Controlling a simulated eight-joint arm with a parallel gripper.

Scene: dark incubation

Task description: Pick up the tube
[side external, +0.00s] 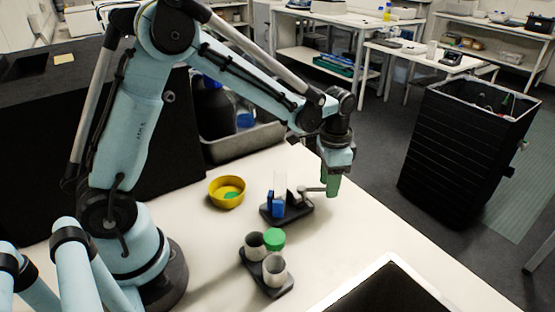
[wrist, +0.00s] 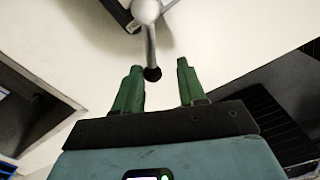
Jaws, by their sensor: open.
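My gripper (side external: 332,187) has green fingers and points down at the right of a small stand. It is open in the wrist view (wrist: 159,68), with a grey lever (wrist: 151,45) with a black tip reaching between its fingers, not clamped. The stand (side external: 298,211) has a dark base, blue blocks (side external: 277,208) and a clear upright tube-like column (side external: 280,181). A green-capped item (side external: 274,239), whose body is hidden, stands at a dark holder (side external: 283,289) with two grey cups. I cannot tell which of these is the tube.
A yellow bowl (side external: 227,193) with something green inside stands left of the stand. A grey bin (side external: 245,143) with dark bottles is behind it. A dark flat panel (side external: 385,292) lies at the front right. The white table (side external: 370,222) is clear right of the stand.

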